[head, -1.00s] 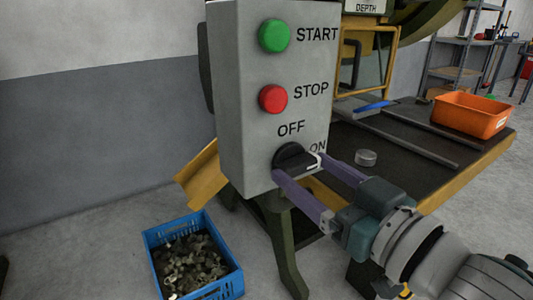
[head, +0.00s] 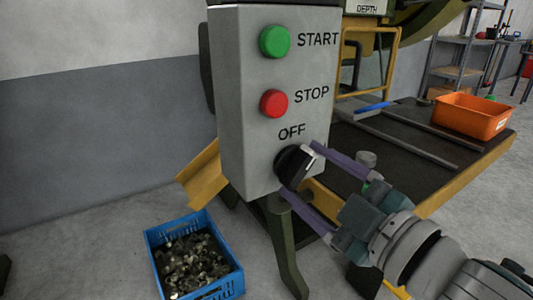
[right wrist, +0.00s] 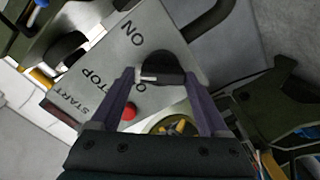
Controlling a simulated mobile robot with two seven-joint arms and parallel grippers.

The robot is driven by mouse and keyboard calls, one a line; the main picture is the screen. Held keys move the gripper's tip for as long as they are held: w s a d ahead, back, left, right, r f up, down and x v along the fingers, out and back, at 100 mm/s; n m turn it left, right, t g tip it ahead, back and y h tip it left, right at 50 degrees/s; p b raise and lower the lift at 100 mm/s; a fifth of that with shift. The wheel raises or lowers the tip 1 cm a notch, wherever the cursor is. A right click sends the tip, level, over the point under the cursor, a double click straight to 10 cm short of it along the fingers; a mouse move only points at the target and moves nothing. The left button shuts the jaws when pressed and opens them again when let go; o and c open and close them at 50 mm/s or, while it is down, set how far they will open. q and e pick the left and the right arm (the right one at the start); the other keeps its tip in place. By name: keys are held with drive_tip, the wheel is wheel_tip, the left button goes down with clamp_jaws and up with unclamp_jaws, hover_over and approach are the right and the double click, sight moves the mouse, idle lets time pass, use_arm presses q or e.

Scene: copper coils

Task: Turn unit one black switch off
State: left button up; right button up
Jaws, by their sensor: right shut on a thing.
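The black switch (head: 294,163) is a round knob with a raised handle and a white mark, low on the grey control box (head: 250,100). Its handle points up and to the right, below the OFF label (head: 292,131); the ON label is hidden in the head view. My right gripper (head: 299,168) has one purple finger above and one below the handle and is shut on it. In the right wrist view the switch (right wrist: 162,68) sits between the two fingertips, with ON readable above it. My left gripper is not in view.
A green START button (head: 274,41) and a red STOP button (head: 273,103) are above the switch. A blue crate (head: 238,277) of metal parts stands on the floor. An orange bin (head: 470,115) is on the dark worktable (head: 400,150) at the right.

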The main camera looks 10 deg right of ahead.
drive_tip(key=n, duration=0.4)
drive_tip(key=shift+n, duration=0.3)
drive_tip(key=shift+n+b, duration=0.45)
drive_tip(key=shift+n, duration=1.25)
drive_tip(key=o, duration=1.2)
drive_tip(key=shift+o, duration=0.2)
drive_tip(key=v, duration=1)
drive_tip(key=shift+p, duration=0.4)
drive_tip(key=shift+r, duration=0.2)
